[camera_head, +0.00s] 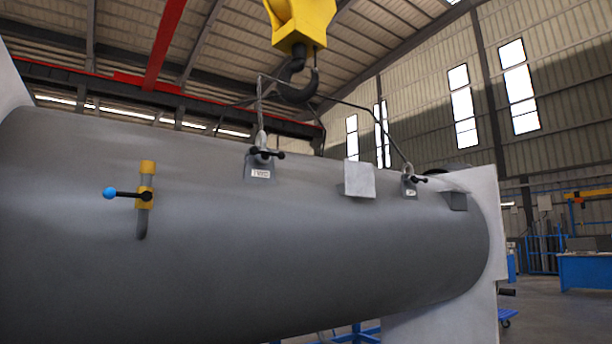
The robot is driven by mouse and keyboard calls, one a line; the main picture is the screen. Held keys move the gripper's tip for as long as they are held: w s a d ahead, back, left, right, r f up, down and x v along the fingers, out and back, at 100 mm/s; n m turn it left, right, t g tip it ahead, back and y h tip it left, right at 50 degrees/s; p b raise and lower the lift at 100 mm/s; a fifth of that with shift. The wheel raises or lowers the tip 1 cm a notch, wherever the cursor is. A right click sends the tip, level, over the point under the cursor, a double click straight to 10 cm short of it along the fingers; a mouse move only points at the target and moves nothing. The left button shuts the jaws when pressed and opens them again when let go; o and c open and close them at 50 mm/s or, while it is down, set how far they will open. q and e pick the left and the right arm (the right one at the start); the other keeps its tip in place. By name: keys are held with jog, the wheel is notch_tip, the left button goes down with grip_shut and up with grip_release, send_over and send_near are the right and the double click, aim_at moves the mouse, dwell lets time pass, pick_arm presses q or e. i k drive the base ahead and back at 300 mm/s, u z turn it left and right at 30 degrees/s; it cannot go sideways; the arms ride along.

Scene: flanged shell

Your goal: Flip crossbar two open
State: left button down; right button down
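A large grey cylindrical shell (300,255) lies across the view. On its top, a lug (258,165) with a small white label carries a short dark crossbar (272,153) with a rounded end. A second, farther lug (409,189) on the right also has a small label and a dark crossbar (418,179). The label text is too small to read surely, so I cannot tell which crossbar is two. On the left side of the shell, a yellow clamp (146,190) has a dark handle with a blue knob (109,193). Neither of my grippers is in view.
A yellow crane hook block (298,24) hangs above, its dark hook (300,90) holding slings that run to both lugs. A pale box (359,179) sits on the shell between the lugs. A white flange plate (488,220) stands at the right end. A blue bench (586,271) stands farther right.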

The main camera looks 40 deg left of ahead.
aim_at(271, 154)
jog(key=u, duration=0.6)
jog(key=i, duration=1.4)
jog(key=u, duration=1.7)
jog(key=i, duration=0.5)
jog(key=u, duration=0.45)
